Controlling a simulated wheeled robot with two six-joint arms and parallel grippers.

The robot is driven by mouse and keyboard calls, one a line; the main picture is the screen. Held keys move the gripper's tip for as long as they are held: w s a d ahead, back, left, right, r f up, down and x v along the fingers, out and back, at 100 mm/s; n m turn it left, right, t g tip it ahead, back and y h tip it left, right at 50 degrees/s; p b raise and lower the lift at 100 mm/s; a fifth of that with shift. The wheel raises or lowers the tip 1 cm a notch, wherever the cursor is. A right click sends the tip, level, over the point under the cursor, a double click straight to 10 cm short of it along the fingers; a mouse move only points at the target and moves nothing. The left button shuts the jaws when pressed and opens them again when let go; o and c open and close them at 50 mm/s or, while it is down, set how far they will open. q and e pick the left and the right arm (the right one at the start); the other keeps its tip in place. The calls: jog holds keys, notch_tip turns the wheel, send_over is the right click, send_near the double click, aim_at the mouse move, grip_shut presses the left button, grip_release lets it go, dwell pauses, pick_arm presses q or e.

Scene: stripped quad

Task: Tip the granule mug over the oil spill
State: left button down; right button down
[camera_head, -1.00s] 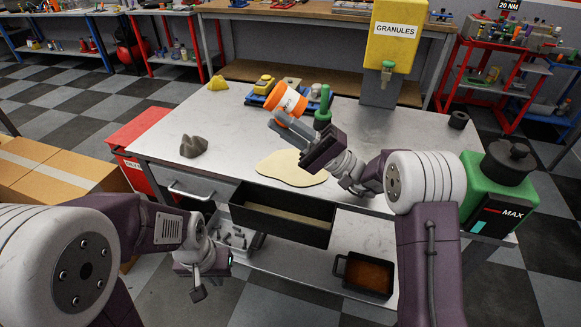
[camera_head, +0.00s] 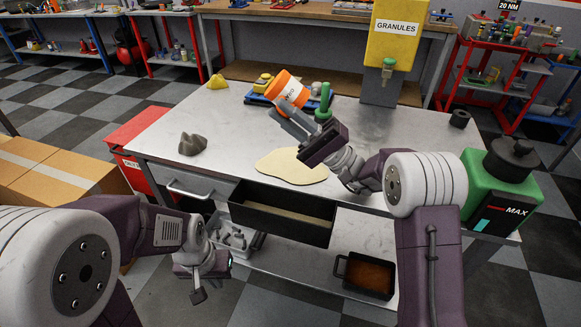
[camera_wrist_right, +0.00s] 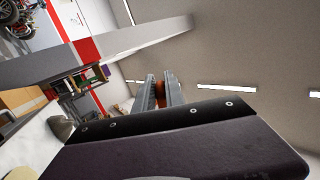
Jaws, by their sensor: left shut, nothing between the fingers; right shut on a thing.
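The orange mug with a white label band (camera_head: 289,88) is held tilted above the table, and its inside is hidden. My right gripper (camera_head: 287,115) is shut on it. In the right wrist view, a bit of orange (camera_wrist_right: 160,92) shows between the fingers. A flat pale beige patch (camera_head: 284,168), where the spill is, lies on the grey table (camera_head: 235,135) near its front edge, nearer to me than the mug. My left gripper (camera_head: 198,294) is shut and empty, low in front of the table.
A yellow granules dispenser (camera_head: 393,45) stands at the back right. A dark grey lump (camera_head: 192,144) and a yellow lump (camera_head: 217,81) sit on the left side. A green-handled tool (camera_head: 324,102) stands behind my right gripper. An open drawer (camera_head: 282,222) juts out in front.

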jog(key=shift+r+b, duration=0.35)
jog(key=shift+b, duration=0.05)
dwell(0.9)
